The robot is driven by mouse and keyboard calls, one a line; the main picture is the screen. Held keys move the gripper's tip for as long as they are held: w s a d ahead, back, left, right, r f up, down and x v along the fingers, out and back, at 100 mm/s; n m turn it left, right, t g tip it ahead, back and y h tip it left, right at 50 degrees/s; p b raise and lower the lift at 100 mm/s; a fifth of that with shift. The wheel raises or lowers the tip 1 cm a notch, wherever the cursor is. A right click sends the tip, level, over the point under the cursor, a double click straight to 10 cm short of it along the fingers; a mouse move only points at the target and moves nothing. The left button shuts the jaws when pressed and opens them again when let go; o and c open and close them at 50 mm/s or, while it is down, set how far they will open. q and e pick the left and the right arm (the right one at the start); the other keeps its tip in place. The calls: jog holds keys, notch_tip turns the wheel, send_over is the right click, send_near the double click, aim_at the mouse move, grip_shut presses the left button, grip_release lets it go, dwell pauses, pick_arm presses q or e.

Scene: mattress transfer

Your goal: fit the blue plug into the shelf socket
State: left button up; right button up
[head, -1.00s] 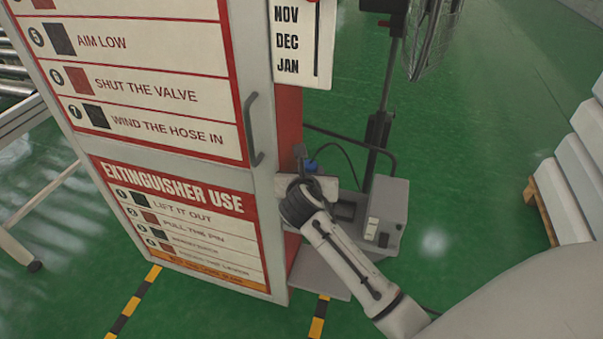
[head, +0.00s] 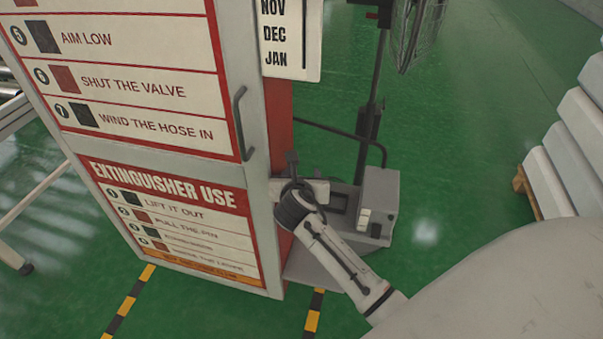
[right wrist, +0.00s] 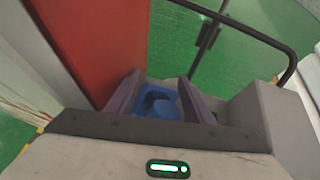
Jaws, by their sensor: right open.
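My right gripper (head: 303,182) is low beside the red side of the cabinet, above the grey equipment. In the right wrist view its two dark fingers (right wrist: 160,92) are spread apart. A blue piece (right wrist: 161,104) with a rounded middle lies between and beyond them. It looks like the blue plug, but I cannot tell whether it is seated in a socket. Neither finger clearly touches it. In the head view the blue piece is hidden by my gripper. The shelf socket cannot be made out. My left gripper is out of view.
A tall cabinet (head: 150,148) with sign panels and a handle (head: 241,125) stands close left of my right gripper. A grey box (head: 377,208) and black rail (head: 345,137) are to its right. Pale stacked blocks (head: 570,160) stand far right. Green floor lies open between.

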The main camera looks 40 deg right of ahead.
jog(key=v, duration=1.2)
